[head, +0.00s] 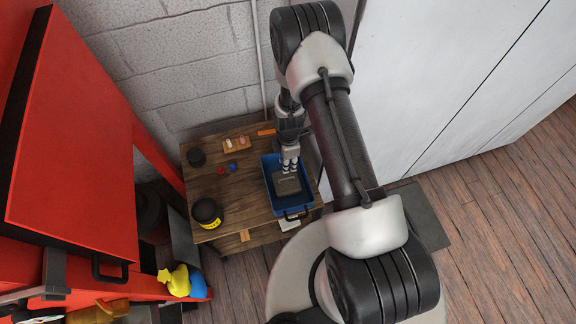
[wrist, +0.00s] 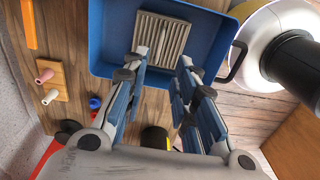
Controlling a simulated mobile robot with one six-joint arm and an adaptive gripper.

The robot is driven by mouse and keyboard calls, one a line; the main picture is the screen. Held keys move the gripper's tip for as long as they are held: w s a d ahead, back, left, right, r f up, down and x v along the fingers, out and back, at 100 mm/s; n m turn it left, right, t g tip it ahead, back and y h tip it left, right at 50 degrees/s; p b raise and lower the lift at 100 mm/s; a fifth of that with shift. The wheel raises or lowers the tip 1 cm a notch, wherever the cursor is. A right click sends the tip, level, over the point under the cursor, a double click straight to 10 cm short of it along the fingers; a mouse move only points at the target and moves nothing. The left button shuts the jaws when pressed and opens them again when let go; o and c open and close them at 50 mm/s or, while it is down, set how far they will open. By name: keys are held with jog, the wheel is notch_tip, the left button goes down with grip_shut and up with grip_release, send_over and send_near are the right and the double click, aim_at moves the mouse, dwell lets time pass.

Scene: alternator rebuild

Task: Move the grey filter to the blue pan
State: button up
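The grey filter (head: 288,186), a ribbed rectangular panel, lies inside the blue pan (head: 308,195) on the wooden bench. In the wrist view the filter (wrist: 160,36) shows against the floor of the blue pan (wrist: 108,30), near its middle. My gripper (head: 289,166) is above the pan, pointing down toward the filter. In the wrist view my gripper (wrist: 162,62) has its fingers spread, with an empty gap between them. The filter appears beyond the fingertips; whether the tips touch it is unclear.
The bench (head: 240,195) also holds a wooden block with pegs (head: 237,144), small red (head: 221,171) and blue (head: 232,167) parts, a dark puck (head: 196,157) and a black tub with a yellow band (head: 207,213). A red cabinet (head: 75,150) stands left.

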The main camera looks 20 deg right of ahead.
notch_tip(320, 180, up, 33)
jog(key=s+m+t, duration=0.1)
jog(key=m+t, duration=0.1)
jog(key=m, duration=0.6)
jog(key=s+r+m+t, duration=0.1)
jog(key=s+r+m, duration=0.3)
jog(key=s+r, duration=0.3)
jog(key=s+r+m+t, duration=0.1)
jog(key=s+r+m, duration=0.4)
jog(key=s, duration=0.8)
notch_tip(320, 180, up, 2)
jog(key=shift+s+a+r+m+t, duration=0.25)
jog(key=shift+s+a+m+t, duration=0.05)
jog(key=shift+s+a+t, duration=0.1)
